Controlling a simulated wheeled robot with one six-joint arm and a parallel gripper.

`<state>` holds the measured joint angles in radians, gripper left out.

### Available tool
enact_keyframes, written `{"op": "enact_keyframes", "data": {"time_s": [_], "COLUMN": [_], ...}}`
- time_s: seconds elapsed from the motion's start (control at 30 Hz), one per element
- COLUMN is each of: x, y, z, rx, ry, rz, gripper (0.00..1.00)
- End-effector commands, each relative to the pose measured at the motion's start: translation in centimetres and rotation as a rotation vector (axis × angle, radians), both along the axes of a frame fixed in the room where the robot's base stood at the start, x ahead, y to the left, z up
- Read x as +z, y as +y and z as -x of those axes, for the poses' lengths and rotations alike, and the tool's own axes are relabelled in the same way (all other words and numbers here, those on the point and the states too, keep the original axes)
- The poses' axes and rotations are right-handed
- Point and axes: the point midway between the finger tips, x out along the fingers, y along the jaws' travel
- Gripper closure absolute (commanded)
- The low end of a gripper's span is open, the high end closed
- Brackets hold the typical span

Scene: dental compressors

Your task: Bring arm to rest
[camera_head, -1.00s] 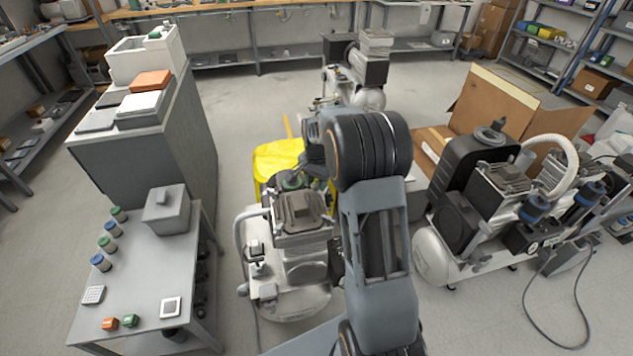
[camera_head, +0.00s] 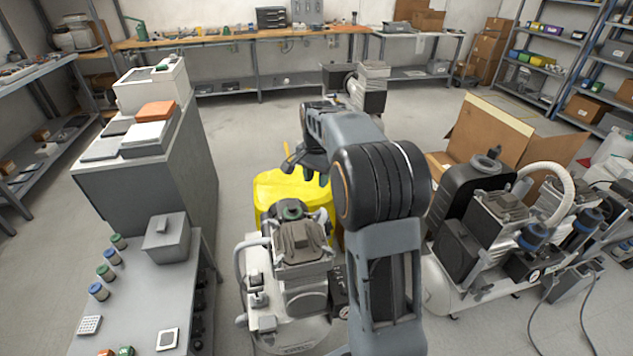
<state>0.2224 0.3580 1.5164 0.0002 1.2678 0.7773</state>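My arm (camera_head: 385,280) rises from the bottom of the view, bends at a thick black joint, and its upper link reaches up and to the left. My gripper (camera_head: 293,168) seems to be the dark part at the far end, over the yellow bin (camera_head: 272,188). It is small and partly hidden by my arm, so its fingers cannot be made out. I see nothing held in it. A compressor (camera_head: 300,260) with a white tank stands below and left of my arm.
A second compressor (camera_head: 485,235) stands close on the right, before an open cardboard box (camera_head: 515,125). A grey cabinet (camera_head: 150,190) and a small table (camera_head: 140,290) stand left. Another compressor (camera_head: 368,90) is behind my arm. Open floor (camera_head: 240,130) lies between cabinet and back workbench.

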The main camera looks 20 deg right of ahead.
Motion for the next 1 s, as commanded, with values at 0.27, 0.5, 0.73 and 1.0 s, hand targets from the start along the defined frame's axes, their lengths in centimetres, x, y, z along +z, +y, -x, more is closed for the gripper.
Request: {"op": "enact_keyframes", "data": {"time_s": [0.27,0.5,0.73,1.0], "x": [0.0,0.0,-2.7,1.8], "y": [0.0,0.0,0.4,5.4], "z": [0.0,0.0,1.6,11.3], "rx": [0.000,0.012,0.262,0.713], "ry": [0.000,0.000,0.002,-0.080], "rz": [0.000,0.000,-0.002,0.040], "gripper": [0.63,0.63,0.63,0.63]}}
